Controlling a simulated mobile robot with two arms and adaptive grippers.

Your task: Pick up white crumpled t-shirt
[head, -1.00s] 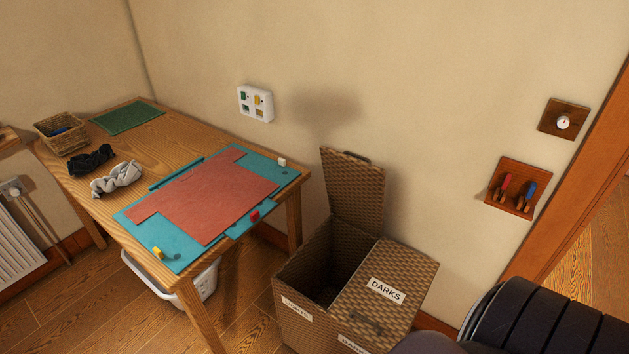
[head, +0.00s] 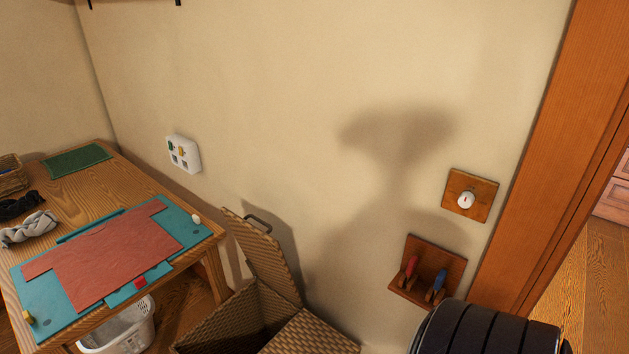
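A white-grey crumpled cloth (head: 28,228), which looks like the white crumpled t-shirt, lies on the wooden table at the far left of the head view. A black crumpled cloth (head: 18,206) lies just behind it, partly cut off by the picture's edge. A red t-shirt (head: 115,250) lies spread flat on a teal folding board (head: 185,222). Neither of my grippers shows. Only a dark part of my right arm is in the lower right corner.
The wooden table (head: 95,185) also bears a green mat (head: 76,160) and a wicker basket (head: 12,174). A wicker hamper (head: 262,255) with one lid raised stands right of it. A white basket (head: 128,328) is under the table. A doorway frame (head: 545,150) is at right.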

